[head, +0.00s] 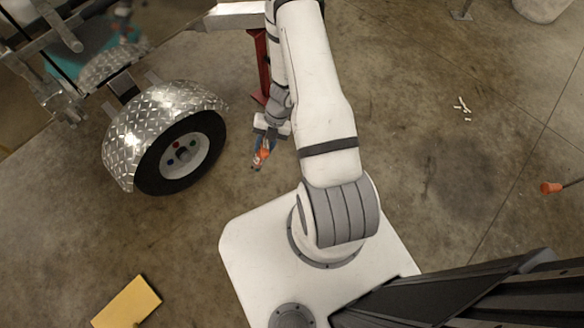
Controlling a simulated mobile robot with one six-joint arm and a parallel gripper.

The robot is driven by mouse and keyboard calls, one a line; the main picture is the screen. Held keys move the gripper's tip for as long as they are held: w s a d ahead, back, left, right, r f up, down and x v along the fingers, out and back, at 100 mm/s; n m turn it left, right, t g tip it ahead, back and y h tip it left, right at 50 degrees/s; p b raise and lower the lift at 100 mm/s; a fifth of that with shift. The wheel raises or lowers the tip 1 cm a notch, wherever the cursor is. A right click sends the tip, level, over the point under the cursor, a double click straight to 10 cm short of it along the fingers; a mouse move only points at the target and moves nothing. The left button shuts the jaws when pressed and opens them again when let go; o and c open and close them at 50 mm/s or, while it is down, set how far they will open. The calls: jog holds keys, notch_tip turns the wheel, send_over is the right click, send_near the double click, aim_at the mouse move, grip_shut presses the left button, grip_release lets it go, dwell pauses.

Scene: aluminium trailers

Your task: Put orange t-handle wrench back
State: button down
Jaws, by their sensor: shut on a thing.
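My gripper (262,153) hangs from the wrist left of my white arm and is shut on a small orange thing (265,151), which fits the orange t-handle wrench. Its full shape is too small to tell, and my fingers cover part of it. Blue bits show beside the orange. The gripper is to the right of the trailer wheel (187,152) and apart from it. The wheel's white hub carries red, blue and dark spots.
A diamond-plate fender (150,110) arches over the wheel, and a red stand (262,65) rises behind my gripper. A yellow block (127,303) lies at lower left. Small white pieces (463,108) and an orange-ended rod (552,187) are at right. Much of the right floor is clear.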

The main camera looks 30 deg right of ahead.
jog(key=w+d+f+n+t+h+b, duration=0.1)
jog(key=w+d+f+n+h+b, duration=0.2)
jog(key=f, duration=0.4)
jog(key=w+d+f+n+h+b, duration=0.1)
jog(key=w+d+f+n+b, duration=0.1)
jog(key=d+f+n+b, duration=0.3)
jog(key=w+d+f+n+t+h+b, duration=0.1)
jog(key=w+d+f+h+b, duration=0.15)
jog(key=d+f, duration=0.4)
notch_tip(320, 180, down, 10)
jog(key=a+b, duration=0.1)
jog(key=b, duration=0.2)
jog(key=shift+w+a+f+y+b, duration=0.25)
jog(key=shift+w+y+b, duration=0.1)
jog(key=shift+y, duration=0.1)
jog(key=c, duration=1.1)
grip_release()
jog(key=shift+o, duration=0.2)
